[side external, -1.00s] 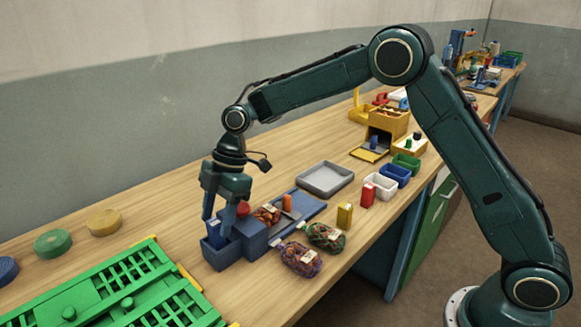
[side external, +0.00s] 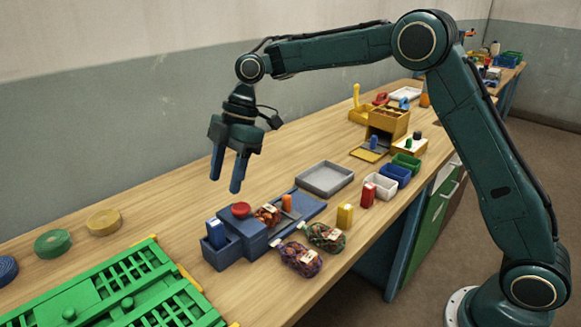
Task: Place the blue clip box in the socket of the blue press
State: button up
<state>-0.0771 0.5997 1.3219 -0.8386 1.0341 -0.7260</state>
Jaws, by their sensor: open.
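The blue press (side external: 257,233) stands near the front middle of the table, with a red knob (side external: 241,209) on top. At its left end is a blue open-topped socket (side external: 215,255). The blue clip box (side external: 216,232) stands upright in that socket, its top above the rim and a pale label on its face. Its lower part is hidden by the socket walls. My gripper (side external: 228,188) is open and empty, its fingers pointing down above and behind the socket, apart from the box.
Net sacks (side external: 299,259) lie in front of the press. A grey tray (side external: 324,179) lies behind. A green slatted rack (side external: 110,290) fills the front left.

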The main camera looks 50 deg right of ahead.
dwell(0.3)
jog(key=s+d+r+m+t+h, duration=0.1)
jog(key=s+d+r+m+t, duration=0.1)
jog(key=s+d+r+m, duration=0.4)
jog(key=s+d+r+m+t, duration=0.15)
jog(key=s+r, duration=0.25)
jog(key=s, duration=0.4)
jog(key=s+d+f+m+t+h, duration=0.1)
jog(key=s+d+m, duration=0.3)
jog(key=s, duration=0.5)
jog(key=s+d+f+m+t+h, duration=0.1)
jog(key=s+d+f+m+h, duration=0.1)
jog(key=s+m, duration=0.4)
jog(key=s+d+f, duration=0.1)
jog(key=s+d, duration=0.1)
jog(key=s, duration=0.2)
jog(key=shift+d+f, duration=0.2)
jog(key=shift+d, duration=0.1)
